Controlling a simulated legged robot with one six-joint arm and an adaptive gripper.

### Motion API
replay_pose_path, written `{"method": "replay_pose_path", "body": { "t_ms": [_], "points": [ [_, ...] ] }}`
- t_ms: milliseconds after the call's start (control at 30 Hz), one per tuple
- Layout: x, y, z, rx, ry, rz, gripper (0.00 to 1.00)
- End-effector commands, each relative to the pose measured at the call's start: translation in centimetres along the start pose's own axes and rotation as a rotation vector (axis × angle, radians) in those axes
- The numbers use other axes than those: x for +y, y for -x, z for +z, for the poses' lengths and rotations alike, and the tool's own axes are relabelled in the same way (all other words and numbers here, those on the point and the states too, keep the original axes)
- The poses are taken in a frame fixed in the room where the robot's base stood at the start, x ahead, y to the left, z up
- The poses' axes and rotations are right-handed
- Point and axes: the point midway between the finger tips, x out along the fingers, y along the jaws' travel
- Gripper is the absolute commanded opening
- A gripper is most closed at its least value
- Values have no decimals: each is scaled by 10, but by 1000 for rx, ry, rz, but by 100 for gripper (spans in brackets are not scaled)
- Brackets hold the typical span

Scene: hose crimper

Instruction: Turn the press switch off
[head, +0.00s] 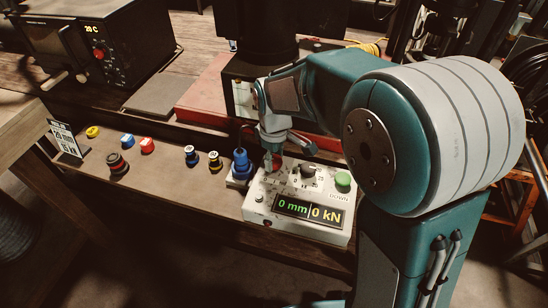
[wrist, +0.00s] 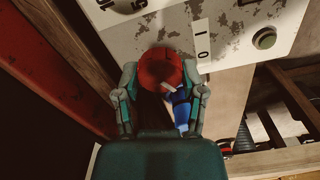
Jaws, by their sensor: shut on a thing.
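The white, worn press control box (head: 257,213) stands on the bench in the middle of the head view. It has a display reading 0 mm and 0 kN, a black knob (head: 307,171) and a green button (head: 343,180) by the word DOWN. A red round switch (wrist: 160,62) is on the box, beside a white plate (wrist: 201,42) marked I and O in the wrist view. My gripper (wrist: 160,78) has one finger on each side of the red switch and is shut on it. In the head view my gripper (head: 273,150) largely hides the switch. Its exact setting is unclear.
A blue connector (head: 240,163) stands just left of the box and shows behind the switch in the wrist view (wrist: 181,110). Several small coloured parts and a red-black knob (head: 118,164) are further left. A black oven-like unit (head: 95,45) reads 28 C.

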Motion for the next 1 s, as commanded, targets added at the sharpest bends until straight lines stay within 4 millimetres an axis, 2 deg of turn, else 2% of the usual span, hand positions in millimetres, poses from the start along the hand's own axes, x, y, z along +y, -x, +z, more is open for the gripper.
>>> {"method": "replay_pose_path", "body": {
  "t_ms": [400,1000],
  "points": [
    [0,-1,0,-2,225,-1,5],
    [0,-1,0,-2,270,-1,5]
  ]
}}
